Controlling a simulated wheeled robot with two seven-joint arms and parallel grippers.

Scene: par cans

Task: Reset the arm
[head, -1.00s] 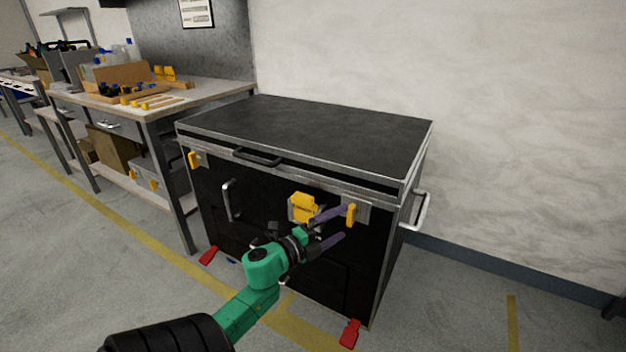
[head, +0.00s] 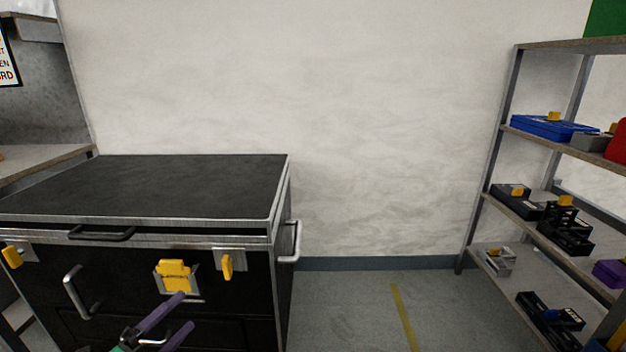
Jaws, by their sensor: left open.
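My left gripper (head: 172,322) shows at the bottom left of the head view, in front of the black case. Its two purple fingers are apart and hold nothing. The green arm behind it is mostly below the frame. The black case (head: 150,185) has metal edges, a lid that sits slightly raised, a handle (head: 100,233) on its front and yellow latches, one at the right (head: 227,266) and a larger one in the middle (head: 174,275). The fingertips appear just below the middle latch; I cannot tell whether they touch the case. My right gripper is not in view.
A shelf rack (head: 488,150) at the right holds a blue case (head: 553,128), black items and a purple box (head: 610,273). The floor (head: 350,310) between case and rack is clear. A workbench (head: 40,165) stands at the left against the wall.

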